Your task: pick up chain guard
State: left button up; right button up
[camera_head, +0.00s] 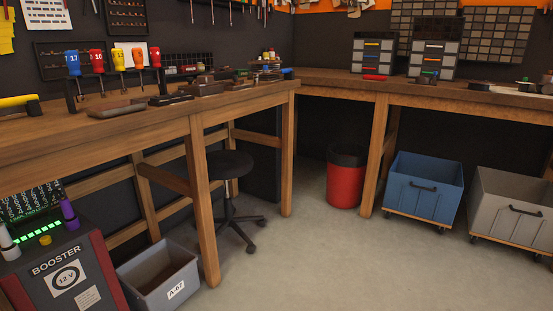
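I cannot pick out a chain guard for certain in the head view. A flat brown-grey piece (117,108) lies near the front edge of the left wooden workbench (150,128). A dark flat piece (170,99) lies just right of it, and several small dark parts (208,88) lie farther along. They are too small to name. Neither of my grippers is in view.
A booster unit (65,275) and a grey bin (160,275) stand low at left. A black stool (231,165) is under the bench. A red bin (346,180), a blue cart (423,190) and a grey cart (515,212) line the right. The middle floor is clear.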

aim_at(223, 68)
jog(key=i+l+z, duration=0.15)
jog(key=i+z, duration=0.15)
jog(key=i, duration=1.65)
jog(key=i+l+u, duration=0.1)
jog(key=i+u, duration=0.25)
jog(key=i+l+u, duration=0.15)
jog(key=i+u, duration=0.2)
jog(key=i+l+u, duration=0.35)
jog(key=j, duration=0.1)
